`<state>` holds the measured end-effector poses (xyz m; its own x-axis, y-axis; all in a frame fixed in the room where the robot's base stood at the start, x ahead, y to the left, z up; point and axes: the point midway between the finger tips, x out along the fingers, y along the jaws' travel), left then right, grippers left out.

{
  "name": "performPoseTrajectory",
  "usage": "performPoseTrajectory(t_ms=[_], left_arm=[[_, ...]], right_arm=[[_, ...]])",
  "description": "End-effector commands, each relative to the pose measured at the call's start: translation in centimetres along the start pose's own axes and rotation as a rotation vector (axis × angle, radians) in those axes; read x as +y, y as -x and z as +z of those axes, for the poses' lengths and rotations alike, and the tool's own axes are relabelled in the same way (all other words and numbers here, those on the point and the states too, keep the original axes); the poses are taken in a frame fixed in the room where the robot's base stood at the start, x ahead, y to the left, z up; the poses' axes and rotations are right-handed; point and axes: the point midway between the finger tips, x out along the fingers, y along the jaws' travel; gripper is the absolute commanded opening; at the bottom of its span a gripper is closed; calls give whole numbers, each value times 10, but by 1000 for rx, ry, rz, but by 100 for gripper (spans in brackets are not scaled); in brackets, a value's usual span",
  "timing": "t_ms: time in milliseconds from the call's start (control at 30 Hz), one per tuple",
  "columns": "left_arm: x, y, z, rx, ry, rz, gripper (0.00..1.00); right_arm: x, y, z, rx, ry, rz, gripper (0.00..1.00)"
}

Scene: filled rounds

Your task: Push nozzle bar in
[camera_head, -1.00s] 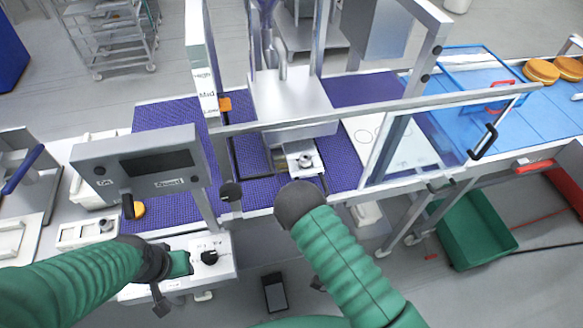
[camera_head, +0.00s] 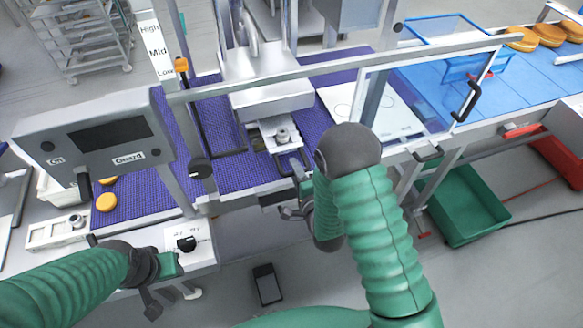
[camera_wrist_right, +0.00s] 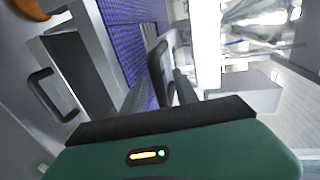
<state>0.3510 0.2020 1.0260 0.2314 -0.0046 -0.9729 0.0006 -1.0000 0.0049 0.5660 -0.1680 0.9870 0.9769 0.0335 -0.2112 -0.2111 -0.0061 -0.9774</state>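The nozzle bar (camera_head: 275,128) appears to be the small silver piece with a round knob, sticking out toward me below the metal hopper block (camera_head: 272,97). It sits over the purple belt. My right gripper (camera_head: 298,170) is just in front of and below it, partly hidden by my right forearm. I cannot tell whether they touch. The wrist view shows a dark handle-like part (camera_wrist_right: 160,62) beyond the gripper's green body, and the fingers do not show clearly. My left gripper (camera_head: 165,280) is low at the left, by the switch box, with its fingers unclear.
A clear guard with a black handle (camera_head: 467,102) stands right of the hopper. A control panel (camera_head: 95,140) is at the left. A switch box with a black knob (camera_head: 187,244) sits near my left gripper. A green bin (camera_head: 466,213) is at the lower right.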

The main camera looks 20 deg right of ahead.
Motion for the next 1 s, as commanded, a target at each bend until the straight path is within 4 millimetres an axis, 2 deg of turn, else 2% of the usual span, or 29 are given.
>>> performPoseTrajectory(t_ms=[100,200,467,733,1000], left_arm=[[0,4,-1,-1,-1,0,36],[0,5,-1,-1,-1,0,36],[0,4,-1,-2,-1,0,36],[0,4,0,-2,0,0,36],[0,4,-1,-1,-1,0,36]], right_arm=[[-1,-18,2,0,0,0,36],[-1,-26,4,1,2,0,36],[0,-27,5,1,3,1,36],[1,-27,2,1,1,1,1],[1,-27,0,7,2,3,0]])
